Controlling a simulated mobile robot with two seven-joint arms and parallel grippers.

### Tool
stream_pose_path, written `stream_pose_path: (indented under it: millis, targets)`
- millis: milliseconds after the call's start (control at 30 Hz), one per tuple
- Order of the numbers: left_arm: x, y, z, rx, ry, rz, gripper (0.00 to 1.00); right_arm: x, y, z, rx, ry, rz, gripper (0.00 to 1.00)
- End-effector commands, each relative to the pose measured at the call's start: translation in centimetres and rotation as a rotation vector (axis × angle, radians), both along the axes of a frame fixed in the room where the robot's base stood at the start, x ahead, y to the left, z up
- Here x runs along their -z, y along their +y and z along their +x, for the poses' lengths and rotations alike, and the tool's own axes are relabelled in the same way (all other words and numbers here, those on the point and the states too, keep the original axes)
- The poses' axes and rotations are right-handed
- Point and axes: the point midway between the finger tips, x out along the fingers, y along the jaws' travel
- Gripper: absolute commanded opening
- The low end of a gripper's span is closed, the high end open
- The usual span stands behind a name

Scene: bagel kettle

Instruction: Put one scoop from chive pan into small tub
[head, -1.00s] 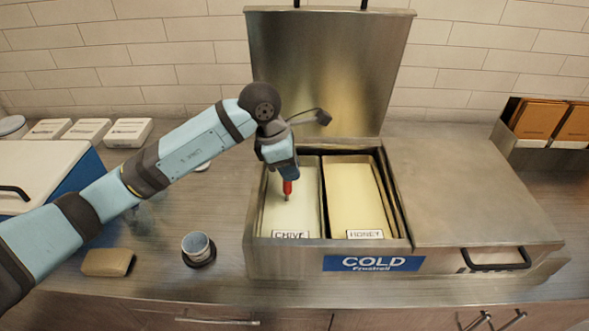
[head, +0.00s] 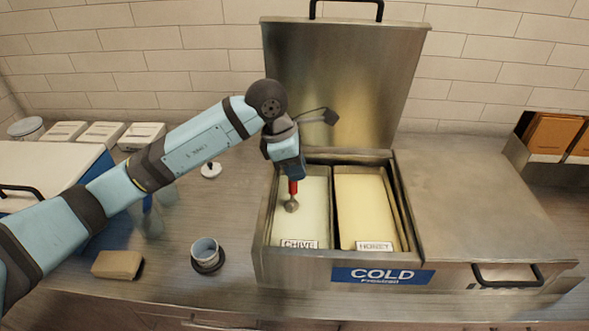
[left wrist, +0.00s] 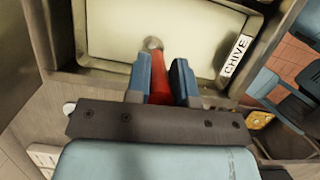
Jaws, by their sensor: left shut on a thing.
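My left gripper (head: 291,176) is shut on the red handle of a scoop (head: 291,205) with a round metal head. The gripper is over the chive pan (head: 311,226), which holds a pale, smooth spread and has a CHIVE label at its front. In the left wrist view, the red handle sits between the fingers (left wrist: 162,82) and the scoop head (left wrist: 152,44) shows against the pale spread. I cannot tell whether the head touches the spread. The small tub (head: 205,250) stands upright on a dark round base, on the counter left of the cold unit. My right gripper is not in view.
The honey pan (head: 366,205) is right of the chive pan in the cold unit (head: 470,210). The unit's lid (head: 343,85) stands open behind. A tan block (head: 117,264) lies left of the tub. A blue-sided, white-topped box (head: 50,170) is at left. Bare counter surrounds the tub.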

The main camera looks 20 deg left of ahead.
Motion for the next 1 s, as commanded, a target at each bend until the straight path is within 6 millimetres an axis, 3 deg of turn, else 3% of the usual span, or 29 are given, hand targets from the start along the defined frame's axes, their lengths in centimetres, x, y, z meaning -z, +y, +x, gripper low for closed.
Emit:
stream_pose_path:
  millis: [1000]
  targets:
    - [-10.2, -1.9, -0.5, 0.002, -0.001, 0.001, 0.01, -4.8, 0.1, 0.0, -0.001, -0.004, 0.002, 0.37]
